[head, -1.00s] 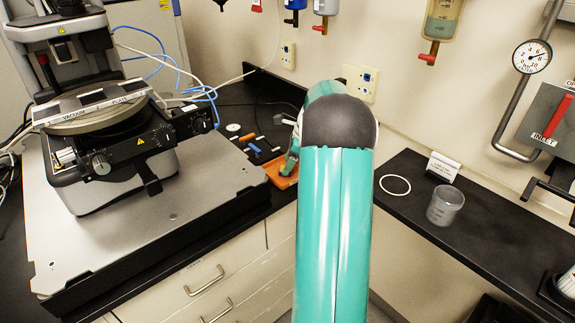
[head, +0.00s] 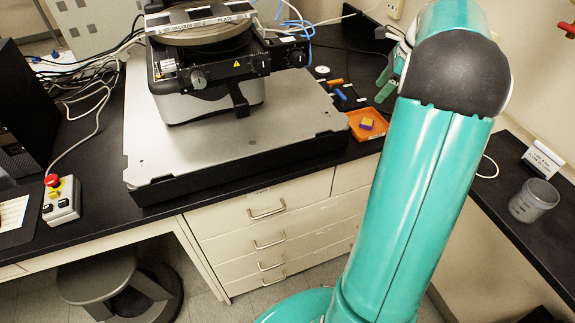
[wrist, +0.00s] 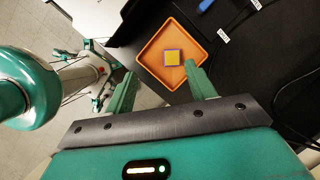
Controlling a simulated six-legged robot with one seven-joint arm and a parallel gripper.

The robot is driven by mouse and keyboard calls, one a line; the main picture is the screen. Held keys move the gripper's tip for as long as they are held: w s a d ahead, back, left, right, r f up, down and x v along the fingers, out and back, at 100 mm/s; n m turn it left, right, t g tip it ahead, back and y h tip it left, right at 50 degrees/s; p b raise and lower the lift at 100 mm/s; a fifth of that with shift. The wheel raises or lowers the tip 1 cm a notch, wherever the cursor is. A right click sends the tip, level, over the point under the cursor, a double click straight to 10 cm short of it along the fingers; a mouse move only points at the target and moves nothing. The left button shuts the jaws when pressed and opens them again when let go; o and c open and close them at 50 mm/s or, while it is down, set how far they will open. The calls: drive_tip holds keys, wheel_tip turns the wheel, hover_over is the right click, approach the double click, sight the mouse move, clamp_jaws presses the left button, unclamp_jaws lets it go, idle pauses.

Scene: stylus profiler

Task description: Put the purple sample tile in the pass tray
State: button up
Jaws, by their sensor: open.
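A small square tile (wrist: 172,57), yellow on top with purple at its edges, lies flat inside a shallow orange tray (wrist: 148,72) in the wrist view. In the head view the yellow and purple tile (head: 367,123) sits near the middle of the orange tray (head: 358,134), at the right end of the bench. I cannot read which tray this is. My gripper (wrist: 160,69) is open and empty, its green fingers apart, with the tray beyond the tips. In the head view my gripper (head: 384,82) is above and beyond the tray, partly hidden by my arm.
The profiler (head: 210,70) stands on a grey plate (head: 240,145) left of the tray. Small orange and blue pieces (head: 340,94) lie behind the tray. A grey beaker (head: 533,200) and a label card (head: 543,160) stand on the right counter. A stool (head: 115,285) is below.

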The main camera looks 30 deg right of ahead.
drive_tip(key=s+a+r+n+h, duration=0.15)
drive_tip(key=a+n, duration=0.25)
drive_tip(key=a, duration=0.5)
drive_tip(key=s+a+r+n, duration=0.1)
drive_tip(key=a+r+n, duration=0.3)
drive_tip(key=a, duration=0.5)
drive_tip(key=s+a+r+n+h, duration=0.1)
drive_tip(key=s+a+n, duration=0.1)
drive_tip(key=a+n, duration=0.5)
drive_tip(key=s+a+f+n+t, duration=0.1)
drive_tip(key=s+a+f+n, duration=0.1)
drive_tip(key=s+a+n, duration=0.3)
drive_tip(key=s+a+f+n+t, duration=0.1)
drive_tip(key=s+a+f+n, duration=0.1)
drive_tip(key=s+a+n, duration=0.4)
drive_tip(key=s+a, duration=0.1)
drive_tip(key=a, duration=0.3)
drive_tip(key=shift+s+a+f, duration=0.15)
drive_tip(key=shift+a+f, duration=0.05)
drive_tip(key=shift+f, duration=0.1)
